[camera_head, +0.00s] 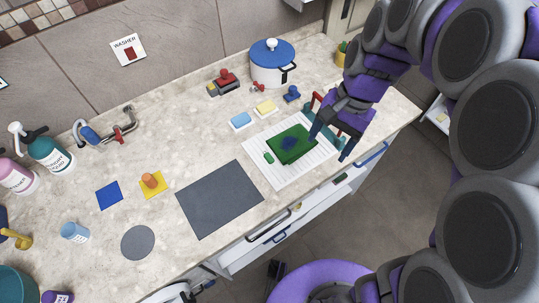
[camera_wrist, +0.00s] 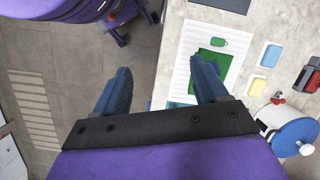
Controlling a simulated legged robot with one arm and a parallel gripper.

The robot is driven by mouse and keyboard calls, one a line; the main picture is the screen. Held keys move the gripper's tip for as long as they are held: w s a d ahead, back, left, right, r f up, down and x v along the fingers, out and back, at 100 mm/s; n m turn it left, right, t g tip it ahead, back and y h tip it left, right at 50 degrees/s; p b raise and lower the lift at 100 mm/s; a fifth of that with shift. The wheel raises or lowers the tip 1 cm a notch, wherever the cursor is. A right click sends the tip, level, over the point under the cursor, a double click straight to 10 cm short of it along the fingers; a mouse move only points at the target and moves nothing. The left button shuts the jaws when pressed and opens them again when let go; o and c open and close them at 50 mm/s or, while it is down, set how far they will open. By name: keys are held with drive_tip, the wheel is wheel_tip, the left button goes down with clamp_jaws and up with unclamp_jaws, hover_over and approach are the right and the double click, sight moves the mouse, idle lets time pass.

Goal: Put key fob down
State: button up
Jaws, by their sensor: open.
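A small green rounded piece, which looks like the key fob (camera_head: 268,158), lies on the white ribbed mat (camera_head: 262,173), beside the left corner of a green square board (camera_head: 309,151). It also shows in the wrist view (camera_wrist: 219,42). The green board has a dark blue patch on it. My gripper (camera_head: 333,143) is over the right side of the mat, to the right of the board and apart from the small green piece. In the wrist view, my gripper (camera_wrist: 164,68) has its fingers spread, with nothing held between them. The right finger partly covers the board there.
A teal and red rack (camera_head: 321,101) stands close behind my gripper. Blue and yellow sponges (camera_head: 241,121), a red item (camera_head: 227,78) and a blue-lidded pot (camera_head: 272,66) stand behind the mat. A bare grey mat (camera_head: 220,199) lies left. The counter's front edge is near.

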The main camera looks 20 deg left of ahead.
drive_tip(key=w+a+f+m+y, duration=0.1)
drive_tip(key=w+a+f+m, duration=0.4)
drive_tip(key=w+a, duration=0.6)
drive_tip(key=n+g+b, duration=0.1)
drive_tip(key=b, duration=0.4)
approach(269, 157)
drive_tip(key=x, duration=0.8)
drive_tip(key=shift+w+f, duration=0.1)
drive_tip(key=shift+d, duration=0.1)
drive_tip(key=shift+c, duration=0.4)
drive_tip(key=c, duration=1.1)
